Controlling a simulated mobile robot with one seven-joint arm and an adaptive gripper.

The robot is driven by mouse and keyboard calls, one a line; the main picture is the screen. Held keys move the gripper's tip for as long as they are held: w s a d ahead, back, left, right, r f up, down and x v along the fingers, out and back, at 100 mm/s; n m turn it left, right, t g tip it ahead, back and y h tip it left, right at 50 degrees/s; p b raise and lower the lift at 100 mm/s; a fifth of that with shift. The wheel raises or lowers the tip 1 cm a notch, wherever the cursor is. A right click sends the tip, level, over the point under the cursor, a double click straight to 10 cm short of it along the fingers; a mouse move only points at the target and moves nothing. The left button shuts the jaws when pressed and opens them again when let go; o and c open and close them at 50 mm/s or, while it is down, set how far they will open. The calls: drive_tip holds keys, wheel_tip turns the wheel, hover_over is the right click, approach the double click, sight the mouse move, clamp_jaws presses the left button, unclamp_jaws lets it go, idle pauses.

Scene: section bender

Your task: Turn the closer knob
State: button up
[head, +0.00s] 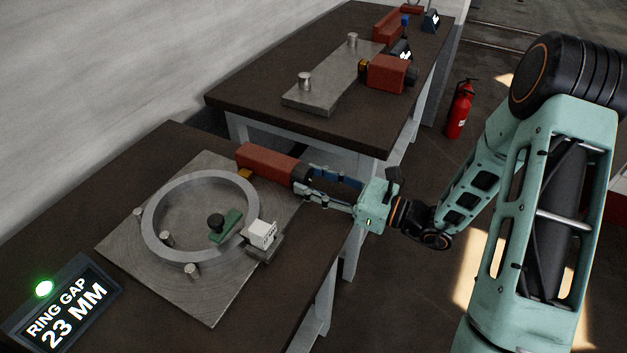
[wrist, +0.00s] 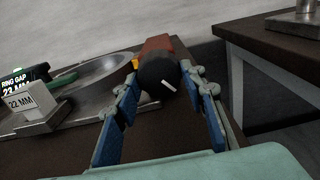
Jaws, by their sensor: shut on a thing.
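The closer knob (wrist: 158,72) is a black round cap with a white line mark, on the end of a red-brown block (head: 268,161) on the near table. In the wrist view the mark slants down to the right. My gripper (head: 307,181) reaches in from the right. Its fingers lie on either side of the knob and are shut on it, also in the wrist view (wrist: 162,80). In the head view the fingers partly hide the knob. A steel ring (head: 151,227) lies on the metal plate (head: 206,304) beside the block. The display (head: 66,306) reads "RING GAP 23 MM" with a green light lit.
A white label block (head: 262,234), reading "22 MM" in the wrist view, stands by a green-based black-topped piece (head: 226,227). Pins (head: 192,270) stand around the ring. A second table (head: 260,101) behind holds a similar red block (head: 388,73). A fire extinguisher (head: 460,108) stands beyond.

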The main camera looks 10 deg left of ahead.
drive_tip(key=shift+f+n+b, duration=0.1)
drive_tip(key=shift+n+b, duration=0.35)
drive_tip(key=shift+n, duration=0.35)
drive_tip(key=o, duration=1.2)
drive_tip(key=shift+c, duration=0.2)
drive_tip(key=shift+d, duration=0.1)
drive_tip(key=v, duration=1.2)
